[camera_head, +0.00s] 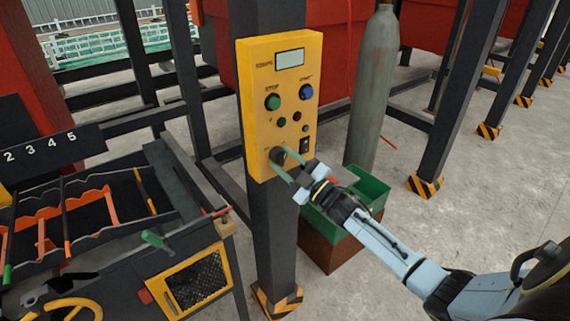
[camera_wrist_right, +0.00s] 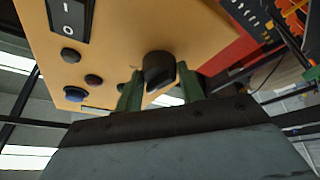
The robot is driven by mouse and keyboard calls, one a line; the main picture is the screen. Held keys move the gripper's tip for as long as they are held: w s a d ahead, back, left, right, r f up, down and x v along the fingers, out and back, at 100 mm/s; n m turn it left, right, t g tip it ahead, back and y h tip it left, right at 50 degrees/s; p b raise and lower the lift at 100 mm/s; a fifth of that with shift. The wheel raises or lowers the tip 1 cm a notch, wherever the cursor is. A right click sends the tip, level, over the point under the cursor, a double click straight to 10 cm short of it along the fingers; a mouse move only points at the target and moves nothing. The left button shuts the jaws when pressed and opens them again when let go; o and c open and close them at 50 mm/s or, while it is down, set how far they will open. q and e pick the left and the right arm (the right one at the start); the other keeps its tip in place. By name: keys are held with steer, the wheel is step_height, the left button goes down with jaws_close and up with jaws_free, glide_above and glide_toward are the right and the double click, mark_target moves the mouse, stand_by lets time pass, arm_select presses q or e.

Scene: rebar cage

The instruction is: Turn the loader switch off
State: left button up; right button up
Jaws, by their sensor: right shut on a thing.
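A yellow control panel (camera_head: 250,95) is mounted on a dark post. A black rotary knob (camera_head: 277,155) sits at its lower left and also shows in the right wrist view (camera_wrist_right: 158,71). My right gripper (camera_head: 288,165) is at this knob, its green fingers on either side of it in the right wrist view (camera_wrist_right: 160,92), shut on it. A black rocker switch (camera_head: 304,145) marked I and O is on the panel's lower right; it also shows in the wrist view (camera_wrist_right: 70,18). Which control is labelled loader is too small to read. My left gripper is not in view.
The panel also has a small display (camera_head: 290,59), a green button (camera_head: 272,102) and a blue button (camera_head: 306,91). A grey gas cylinder (camera_head: 372,95) stands behind a green bin (camera_head: 370,187). A workbench with a tool rack (camera_head: 90,205) is at left.

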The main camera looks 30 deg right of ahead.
steer(key=n+g+y, duration=0.1)
steer(key=n, duration=0.2)
steer(key=shift+d+r+n, duration=0.1)
steer(key=shift+n, duration=0.3)
steer(key=n+g, duration=0.1)
steer(key=n, duration=0.2)
steer(key=shift+r+y, duration=0.15)
steer(key=shift+y, duration=0.15)
steer(key=n+g+p, duration=0.1)
steer(key=n, duration=0.2)
steer(key=n+g+p, duration=0.1)
steer(key=n, duration=0.2)
steer(key=shift+d+r+g, duration=0.1)
steer(key=shift+r+g, duration=0.1)
steer(key=shift+g, duration=0.2)
steer(key=shift+p, duration=0.3)
steer(key=o, duration=1)
steer(key=shift+c, duration=0.2)
steer(key=shift+s+d+f, duration=0.1)
steer(key=shift+s, duration=0.2)
steer(key=b+v, duration=0.2)
steer(key=v, duration=1)
steer(key=shift+s, duration=0.4)
